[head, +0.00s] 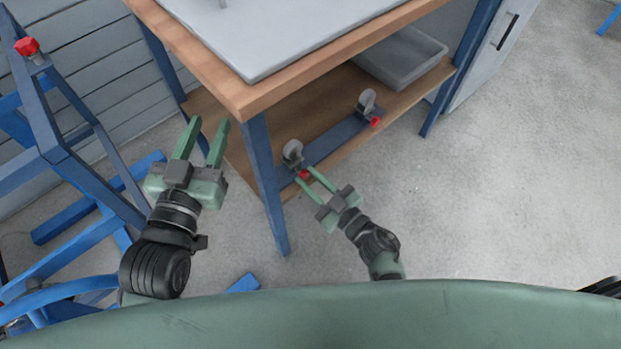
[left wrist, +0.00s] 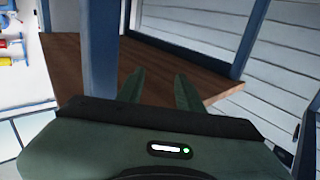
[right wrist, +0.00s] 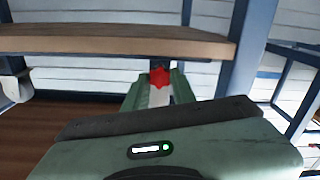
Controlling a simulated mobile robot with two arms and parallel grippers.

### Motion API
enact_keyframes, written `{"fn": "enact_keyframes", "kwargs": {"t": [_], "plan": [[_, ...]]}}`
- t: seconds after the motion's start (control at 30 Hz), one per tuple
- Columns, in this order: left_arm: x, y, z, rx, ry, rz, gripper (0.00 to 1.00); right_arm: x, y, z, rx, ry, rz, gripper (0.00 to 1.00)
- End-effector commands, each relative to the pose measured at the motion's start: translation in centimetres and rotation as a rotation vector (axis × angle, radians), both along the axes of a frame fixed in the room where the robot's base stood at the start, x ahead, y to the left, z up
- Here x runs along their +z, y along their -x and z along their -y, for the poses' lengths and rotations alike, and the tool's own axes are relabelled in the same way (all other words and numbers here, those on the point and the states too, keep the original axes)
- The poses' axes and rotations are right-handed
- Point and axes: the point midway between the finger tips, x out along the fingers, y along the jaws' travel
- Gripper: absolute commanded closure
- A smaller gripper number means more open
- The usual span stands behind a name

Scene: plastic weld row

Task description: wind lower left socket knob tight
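The lower left socket knob is a small red knob (head: 304,174) at the front of a grey socket (head: 293,152) on a blue bar on the lower shelf. My right gripper (head: 307,176) is at this knob, with a finger on each side. In the right wrist view the star-shaped red knob (right wrist: 159,77) sits between the fingertips. The fingers are closer together than those of my left gripper and appear closed on it. My left gripper (head: 202,133) is open and empty, left of the table's front leg. Its spread fingers also show in the left wrist view (left wrist: 158,80).
A second grey socket (head: 367,101) with a red knob (head: 376,122) stands further right on the bar (head: 336,140). A grey bin (head: 403,62) is on the shelf. The table leg (head: 264,185) stands between my grippers. A blue frame (head: 50,140) is at left.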

Motion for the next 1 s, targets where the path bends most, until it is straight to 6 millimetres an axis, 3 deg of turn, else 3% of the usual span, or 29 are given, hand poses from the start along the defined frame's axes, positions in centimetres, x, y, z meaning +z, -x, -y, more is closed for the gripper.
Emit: {"fn": "enact_keyframes", "kwargs": {"t": [0.43,0.7,1.0], "plan": [[-0.6,0.0,0.0,0.001,-0.010,-0.040,0.64,0.0,0.1,0.0,0.001,0.069,0.048,1.00],[-2.7,0.4,-0.5,0.009,-0.034,-0.134,0.64,-0.1,0.1,0.0,0.001,0.225,0.159,1.00],[-2.7,0.4,-0.5,0.009,-0.034,-0.134,0.64,-0.2,0.2,0.0,0.002,0.393,0.281,1.00]]}}
